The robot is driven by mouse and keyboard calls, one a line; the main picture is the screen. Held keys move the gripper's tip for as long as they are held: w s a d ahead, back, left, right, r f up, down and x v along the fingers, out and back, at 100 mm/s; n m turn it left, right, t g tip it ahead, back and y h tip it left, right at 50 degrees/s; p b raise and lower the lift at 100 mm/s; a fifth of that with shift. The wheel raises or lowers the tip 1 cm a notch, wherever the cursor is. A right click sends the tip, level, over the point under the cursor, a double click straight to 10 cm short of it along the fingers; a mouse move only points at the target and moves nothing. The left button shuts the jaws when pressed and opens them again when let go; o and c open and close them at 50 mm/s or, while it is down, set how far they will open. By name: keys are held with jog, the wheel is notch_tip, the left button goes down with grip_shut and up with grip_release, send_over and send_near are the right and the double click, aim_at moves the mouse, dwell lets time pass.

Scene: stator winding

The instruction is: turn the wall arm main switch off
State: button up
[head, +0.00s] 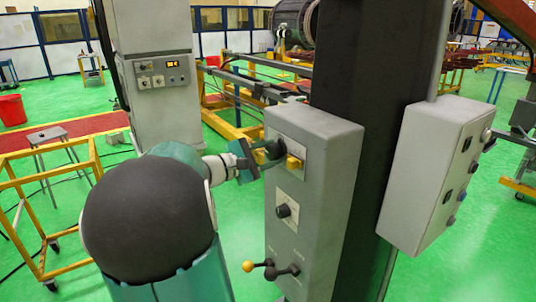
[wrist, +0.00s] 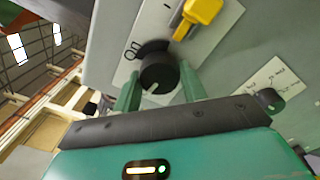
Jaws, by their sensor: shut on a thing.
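A grey control box (head: 318,135) is mounted on a dark column. On the upper plate of its front is a black rotary knob (head: 273,147) beside a yellow switch (head: 295,162). My gripper (head: 258,155) reaches the box from the left, partly hiding the plate. In the wrist view the two green fingers of my gripper (wrist: 160,84) are shut on the black knob (wrist: 158,72), one on each side. The yellow switch (wrist: 202,12) sits above and to the right of it there. The knob's pointer setting cannot be read clearly.
Lower on the box are another black knob (head: 286,211) and a lever (head: 274,270) with a yellow ball end. A second grey box (head: 425,165) hangs right of the dark column (head: 372,110). A yellow frame cart (head: 48,180) stands left on the green floor.

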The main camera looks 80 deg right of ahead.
jog(key=shift+w+n, duration=0.1)
jog(key=shift+n, duration=0.8)
jog(key=shift+f, duration=0.1)
jog(key=o, duration=1)
jog(key=shift+a, duration=0.1)
jog(key=shift+c, duration=0.2)
jog(key=v, duration=1.3)
jog(key=shift+w+a, duration=0.2)
jog(key=shift+a, duration=0.05)
